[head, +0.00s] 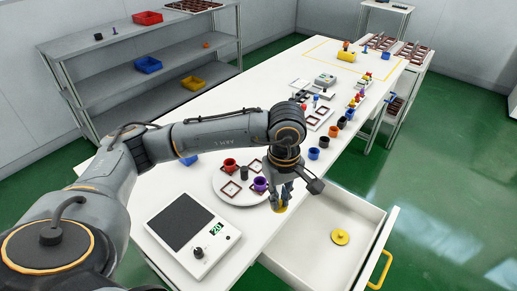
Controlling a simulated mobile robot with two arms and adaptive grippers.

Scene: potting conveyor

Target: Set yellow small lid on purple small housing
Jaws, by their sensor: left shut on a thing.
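My left gripper (281,199) is shut on a yellow piece (281,209), which looks like the yellow small lid; the fingers hide part of it. The gripper points down at the table's right edge, beside the open drawer. The purple small housing (261,184) stands upright on the round white plate (223,191), just left of the gripper, apart from the held piece. Another yellow lid (340,238), with a knob, lies in the drawer. My right gripper is not in view.
A red cup (230,165), a dark cup and several brown square frames sit on the round plate. A scale (194,234) stands at the front left. The open drawer (318,260) juts out to the right. Several coloured cups line the table's right edge farther back.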

